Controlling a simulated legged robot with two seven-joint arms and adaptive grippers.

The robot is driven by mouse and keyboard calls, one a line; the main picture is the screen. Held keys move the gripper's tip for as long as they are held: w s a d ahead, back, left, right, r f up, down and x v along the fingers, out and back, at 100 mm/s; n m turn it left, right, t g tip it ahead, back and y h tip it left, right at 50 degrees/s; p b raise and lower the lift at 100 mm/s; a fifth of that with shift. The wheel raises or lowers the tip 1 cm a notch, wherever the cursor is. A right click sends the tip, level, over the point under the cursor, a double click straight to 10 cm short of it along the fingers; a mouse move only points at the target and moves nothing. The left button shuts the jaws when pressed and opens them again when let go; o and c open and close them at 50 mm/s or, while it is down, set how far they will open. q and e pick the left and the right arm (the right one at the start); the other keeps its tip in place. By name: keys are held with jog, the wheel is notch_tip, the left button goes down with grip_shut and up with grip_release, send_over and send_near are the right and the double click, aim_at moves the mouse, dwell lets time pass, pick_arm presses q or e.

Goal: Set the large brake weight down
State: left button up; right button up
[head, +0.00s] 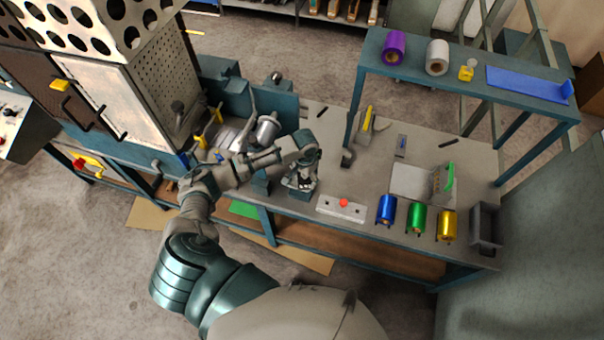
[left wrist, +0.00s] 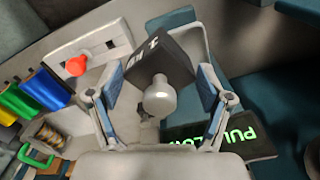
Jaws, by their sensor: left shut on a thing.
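The large brake weight (left wrist: 160,62) is a dark block with white lettering and a pale round knob (left wrist: 159,97). In the left wrist view it sits between the blue-padded fingers of my left gripper (left wrist: 158,88), which is shut on it. In the head view my left gripper (head: 302,180) is over the bench's front edge, left of the white button box. The gripper largely hides the weight there. I cannot tell whether the weight touches the surface below. My right gripper is not in view.
A white box with a red button (head: 343,204) is close right of the gripper. Blue (head: 386,209), green (head: 416,217) and gold (head: 446,224) foil rolls stand beyond it. The raised shelf (head: 450,80) spans the bench's back right. Machine parts (head: 230,135) stand left.

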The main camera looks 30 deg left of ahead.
aim_at(301, 174)
pick_arm(q)
jog(key=shift+w+a+f, duration=0.1)
jog(key=shift+w+a, duration=1)
jog(key=shift+w+a+f, duration=0.2)
jog(key=shift+w+a, duration=0.05)
jog(key=shift+a, duration=0.2)
jog(key=shift+d+f, duration=0.15)
jog(key=shift+f, duration=0.65)
jog(key=shift+d+f, duration=0.1)
jog(key=shift+f, duration=0.7)
jog(key=o, duration=1.7)
jog(key=shift+s+a+f, duration=0.1)
jog(key=shift+s, duration=0.05)
jog(key=shift+o, duration=0.2)
notch_tip(301, 174, up, 12)
